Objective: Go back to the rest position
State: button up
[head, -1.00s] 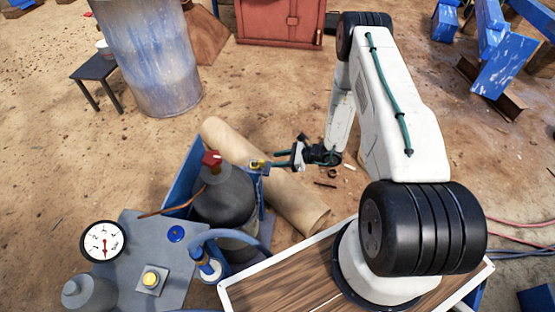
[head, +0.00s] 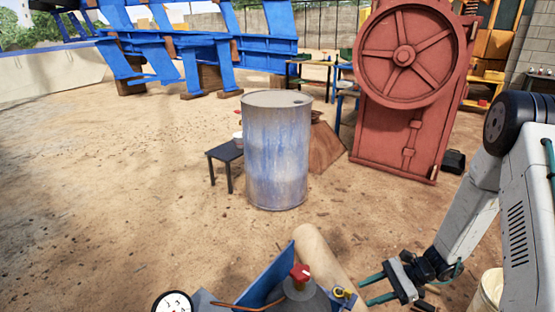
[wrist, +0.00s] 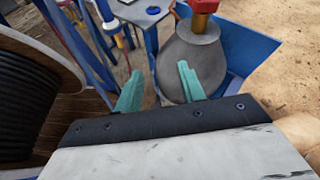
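My gripper (head: 371,290) shows at the lower right of the head view, on my white arm. Its two teal fingers are spread apart with nothing between them. In the wrist view the fingers (wrist: 158,88) also stand apart and empty. Beyond them is a grey cylinder (wrist: 178,65) with a red valve knob (wrist: 203,8), inside a blue box (wrist: 249,44). In the head view the red knob (head: 300,272) is at the bottom centre, left of my gripper and apart from it.
A worn metal drum (head: 276,155) stands mid-view beside a small black stool (head: 225,154). A red jaw crusher with a flywheel (head: 403,57) stands behind at right. A cardboard tube (head: 318,255) lies near the blue box. Sandy ground at left is open.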

jog(key=s+r+n+t+h, duration=0.1)
jog(key=s+r+n+h, duration=0.3)
jog(key=s+r, duration=0.3)
jog(key=s+r+n+h, duration=0.4)
jog(key=s+r+n, duration=0.2)
jog(key=r, duration=1)
jog(key=s+r+n+t+h, duration=0.1)
jog(key=s+r+n+h, duration=0.4)
jog(key=s+r, duration=0.4)
notch_tip(320, 180, up, 3)
jog(key=shift+s+d+r+t, duration=0.1)
jog(key=shift+s+d+t, duration=0.1)
jog(key=shift+d+t, duration=0.1)
jog(key=shift+a, duration=0.15)
